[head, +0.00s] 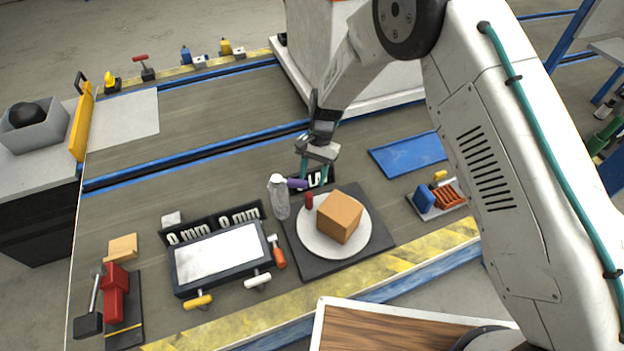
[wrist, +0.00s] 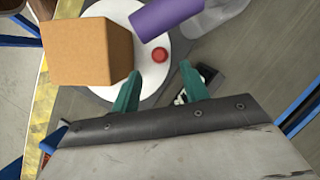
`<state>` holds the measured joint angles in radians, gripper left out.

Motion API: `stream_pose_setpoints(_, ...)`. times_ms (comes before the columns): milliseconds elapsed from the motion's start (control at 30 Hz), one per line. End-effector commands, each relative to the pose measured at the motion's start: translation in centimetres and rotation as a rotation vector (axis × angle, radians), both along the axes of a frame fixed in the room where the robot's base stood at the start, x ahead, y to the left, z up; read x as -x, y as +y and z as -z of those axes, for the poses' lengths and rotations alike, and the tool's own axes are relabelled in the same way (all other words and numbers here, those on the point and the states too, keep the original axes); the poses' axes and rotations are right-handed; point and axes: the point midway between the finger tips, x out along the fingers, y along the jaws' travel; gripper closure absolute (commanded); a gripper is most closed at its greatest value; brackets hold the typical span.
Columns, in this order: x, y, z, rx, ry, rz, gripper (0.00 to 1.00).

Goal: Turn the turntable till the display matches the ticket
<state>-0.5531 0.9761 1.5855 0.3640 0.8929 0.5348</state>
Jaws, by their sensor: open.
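The turntable is a white disc (head: 316,242) on a dark square base, left of my arm in the head view. A tan block (head: 340,217) and a red peg (head: 309,200) stand on it. My gripper (head: 317,177) is open above the back edge of the disc. In the wrist view the red peg (wrist: 160,55) lies beyond the gap between my green fingertips (wrist: 158,90), apart from them. The block (wrist: 80,50) is to the left. A dark display (head: 319,180) with white characters stands behind the turntable, partly hidden by my fingers. I cannot identify the ticket.
A purple cylinder (head: 297,184) and a clear bottle (head: 281,198) stand close left of my gripper. Left are a white-topped fixture (head: 217,256) and two "0 mm" displays (head: 238,217). A blue tray (head: 408,154) lies right. The bench behind is mostly clear.

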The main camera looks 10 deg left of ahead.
Motion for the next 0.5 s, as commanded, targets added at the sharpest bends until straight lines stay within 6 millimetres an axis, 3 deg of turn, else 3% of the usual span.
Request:
stream_pose_setpoints(133, 0.0, 0.0, 0.0, 0.0, 0.0, 0.0, 0.55)
stream_pose_setpoints(267, -0.7, -1.0, 0.1, 0.0, 0.0, 0.019, 0.89)
stream_pose_setpoints(300, -1.5, -2.1, 0.1, 0.0, 0.001, 0.043, 1.0)
stream_pose_setpoints(500, -5.2, -9.9, 0.0, -0.056, 0.104, 0.34, 1.0)
